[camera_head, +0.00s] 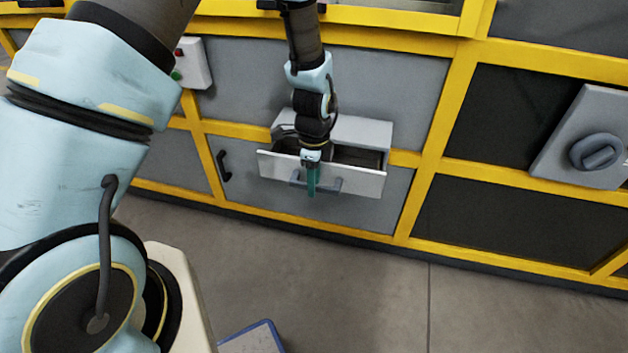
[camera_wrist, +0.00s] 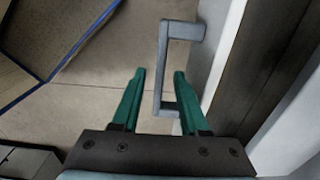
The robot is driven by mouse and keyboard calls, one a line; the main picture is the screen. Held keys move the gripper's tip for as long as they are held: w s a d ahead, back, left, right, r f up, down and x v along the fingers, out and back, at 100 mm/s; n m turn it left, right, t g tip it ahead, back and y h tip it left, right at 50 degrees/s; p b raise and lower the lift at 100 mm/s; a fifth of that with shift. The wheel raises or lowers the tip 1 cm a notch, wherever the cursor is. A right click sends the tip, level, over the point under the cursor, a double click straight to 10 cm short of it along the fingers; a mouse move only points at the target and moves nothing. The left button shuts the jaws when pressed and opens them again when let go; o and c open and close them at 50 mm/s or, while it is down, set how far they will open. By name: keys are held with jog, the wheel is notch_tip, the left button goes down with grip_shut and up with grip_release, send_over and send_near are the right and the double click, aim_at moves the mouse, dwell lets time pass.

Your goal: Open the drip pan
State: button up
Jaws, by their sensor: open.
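The drip pan (camera_head: 358,177) is a light grey drawer in the machine's lower front, pulled partway out so its dark inside shows. Its grey bar handle (camera_head: 331,185) is on the front face. My gripper (camera_head: 312,188) points down at the handle. In the wrist view, the handle (camera_wrist: 182,30) stands out from the pan's pale front, and its bar passes between the two green fingers of my gripper (camera_wrist: 160,73). The fingers are apart, with gaps beside the bar, the right finger lying between the bar and the pan front. The arm hides part of the pan.
The machine has a yellow frame (camera_head: 440,135) with grey and dark panels. A black handle (camera_head: 222,166) is left of the pan, and a rotary knob (camera_head: 596,152) is at right. A blue-edged board (camera_head: 252,340) lies low in front. The floor (camera_head: 350,275) before the pan is clear.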

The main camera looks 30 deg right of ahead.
notch_tip(320, 180, up, 11)
jog(key=b, duration=0.1)
dwell(0.4)
dwell(0.4)
jog(key=w+a+r+n, duration=0.35)
jog(key=a+n, duration=0.35)
jog(key=a, duration=0.3)
jog(key=w+a+r+n, duration=0.35)
jog(key=a+n, duration=0.25)
jog(key=a, duration=0.3)
jog(key=s+a+r+n, duration=0.1)
jog(key=s+a+n, duration=0.1)
jog(key=a+n, duration=0.4)
jog(key=s+a+r+n+t, duration=0.1)
jog(key=s+a+r+n, duration=0.1)
jog(key=a+n, duration=0.4)
jog(key=a, duration=0.2)
jog(key=shift+a+r+n+t+p, duration=0.15)
jog(key=shift+a+n+t+p, duration=0.15)
jog(key=shift+w+d, duration=0.1)
